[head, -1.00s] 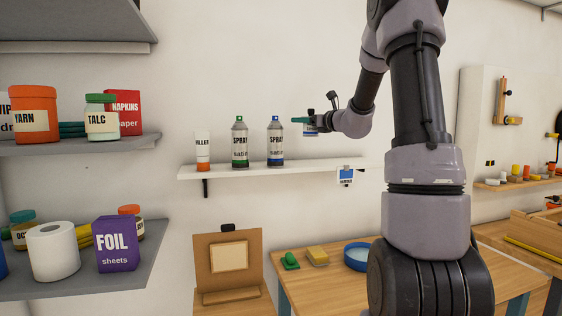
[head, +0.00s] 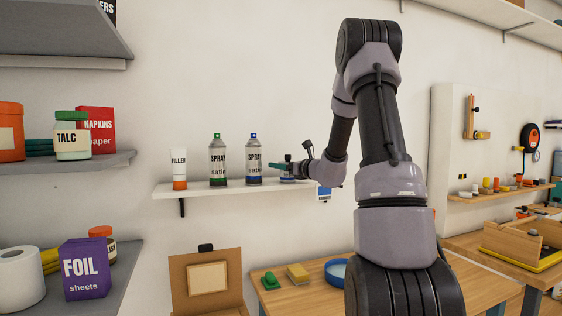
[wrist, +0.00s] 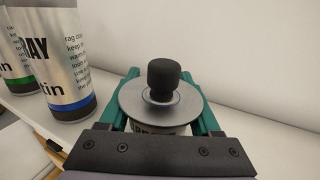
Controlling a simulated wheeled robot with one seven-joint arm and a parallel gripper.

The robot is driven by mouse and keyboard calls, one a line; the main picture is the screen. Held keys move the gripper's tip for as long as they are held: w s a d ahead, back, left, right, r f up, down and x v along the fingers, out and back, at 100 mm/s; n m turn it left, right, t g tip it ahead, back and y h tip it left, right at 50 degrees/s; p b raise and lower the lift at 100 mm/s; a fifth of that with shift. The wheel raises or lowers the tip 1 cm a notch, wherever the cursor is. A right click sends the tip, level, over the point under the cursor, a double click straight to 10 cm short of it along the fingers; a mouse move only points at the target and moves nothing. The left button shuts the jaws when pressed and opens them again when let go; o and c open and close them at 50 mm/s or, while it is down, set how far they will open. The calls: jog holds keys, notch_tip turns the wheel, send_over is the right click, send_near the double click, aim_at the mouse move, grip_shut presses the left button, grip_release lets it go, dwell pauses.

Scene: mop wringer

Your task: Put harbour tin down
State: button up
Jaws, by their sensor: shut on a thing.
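The harbour tin (wrist: 130,100) has a round grey lid with a black knob on top, and it looks upright. My gripper (wrist: 160,76) is shut on it, with a teal finger on each side. In the head view, my gripper (head: 284,166) holds the tin (head: 287,179) at the right part of the white wall shelf (head: 220,190), right of the spray cans. The tin's base is very low over the shelf top; I cannot tell whether it touches. Most of the tin's label is hidden.
A blue-and-white tag (head: 323,193) hangs at the shelf's front edge, partly behind my arm. A blue-banded spray can (head: 254,162), a green-banded spray can (head: 217,162) and a filler tube (head: 179,170) stand to the left. Bare shelf (wrist: 235,125) shows right of the tin.

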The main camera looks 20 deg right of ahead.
jog(key=o, duration=1.5)
jog(key=shift+f, duration=0.1)
jog(key=v, duration=1.1)
jog(key=s+a+r+n+g+y, duration=0.1)
jog(key=s+a+n+g+y, duration=0.1)
jog(key=s+a+n+g, duration=0.45)
jog(key=s+a+r+n+g+y, duration=0.25)
jog(key=s+a+n, duration=0.55)
jog(key=a, duration=0.4)
jog(key=s+d+n+h, duration=0.1)
jog(key=s+n+h, duration=0.2)
jog(key=s+n, duration=0.1)
jog(key=s+d+n+h, duration=0.1)
jog(key=s+n+h, duration=0.2)
jog(key=s, duration=0.3)
jog(key=s+d+n+h, duration=0.1)
jog(key=s+n+h, duration=0.2)
jog(key=n, duration=0.3)
jog(key=shift+s+d+f, duration=0.1)
jog(key=shift+s+f, duration=0.05)
jog(key=shift+s, duration=0.3)
jog(key=shift+s+f, duration=0.15)
jog(key=shift+s, duration=0.3)
